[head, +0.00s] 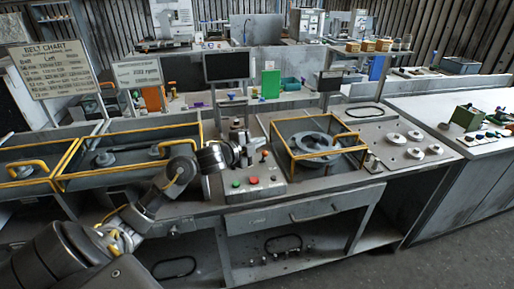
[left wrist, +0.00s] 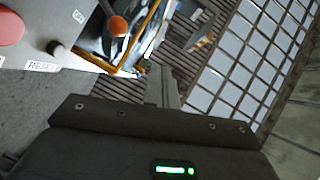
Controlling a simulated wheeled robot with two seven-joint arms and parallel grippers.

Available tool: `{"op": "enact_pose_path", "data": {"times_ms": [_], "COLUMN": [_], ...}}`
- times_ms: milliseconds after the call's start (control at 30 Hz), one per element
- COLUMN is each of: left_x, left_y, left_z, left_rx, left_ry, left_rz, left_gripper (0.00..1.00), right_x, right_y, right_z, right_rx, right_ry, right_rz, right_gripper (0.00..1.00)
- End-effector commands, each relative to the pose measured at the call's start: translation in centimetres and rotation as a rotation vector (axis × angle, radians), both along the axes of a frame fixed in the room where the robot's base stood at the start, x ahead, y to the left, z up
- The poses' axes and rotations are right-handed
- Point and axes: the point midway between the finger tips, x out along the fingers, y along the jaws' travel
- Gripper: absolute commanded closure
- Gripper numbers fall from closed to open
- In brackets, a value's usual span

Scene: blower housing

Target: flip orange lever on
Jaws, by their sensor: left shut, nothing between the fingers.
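The orange lever (head: 264,155) is a small orange-tipped stick on the grey control panel, to the left of the yellow-framed blower housing (head: 316,143). My left gripper (head: 249,152) is just left of the lever in the head view, above the panel. In the left wrist view the lever's round orange knob (left wrist: 117,26) is at the top, up and left of my shut, empty fingers (left wrist: 157,70). The knob and fingers look apart there. The lever's exact tilt is too small to tell. My right gripper is not in view.
A red button (head: 254,180) and a green button (head: 236,184) are on the panel in front of the lever. The wrist view also shows a dark knob (left wrist: 58,49) near a RESET label. Yellow rails (head: 130,150) border the bays at left. Round discs (head: 415,143) lie at right.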

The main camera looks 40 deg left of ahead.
Motion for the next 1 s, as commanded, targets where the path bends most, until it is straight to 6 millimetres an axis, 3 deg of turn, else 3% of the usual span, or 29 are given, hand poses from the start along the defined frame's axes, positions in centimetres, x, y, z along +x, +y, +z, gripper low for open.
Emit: {"op": "enact_pose_path", "data": {"times_ms": [167, 500, 700, 1000], "left_x": [-2.4, -7.8, -9.3, -9.6], "left_y": [-1.6, -5.4, -6.4, -6.6], "left_z": [3.9, 6.6, 7.3, 7.4], "left_rx": [0.008, 0.006, 0.003, 0.0], "left_ry": [-0.006, -0.002, 0.0, -0.001], "left_rz": [-0.001, -0.002, 0.0, 0.001], "left_gripper": [1.0, 1.0, 1.0, 1.0], "right_x": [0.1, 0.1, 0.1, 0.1], "right_y": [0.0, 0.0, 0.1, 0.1], "right_z": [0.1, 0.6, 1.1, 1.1], "right_rx": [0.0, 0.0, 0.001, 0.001], "right_ry": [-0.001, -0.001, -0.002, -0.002], "right_rz": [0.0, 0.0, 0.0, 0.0], "right_gripper": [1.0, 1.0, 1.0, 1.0]}}
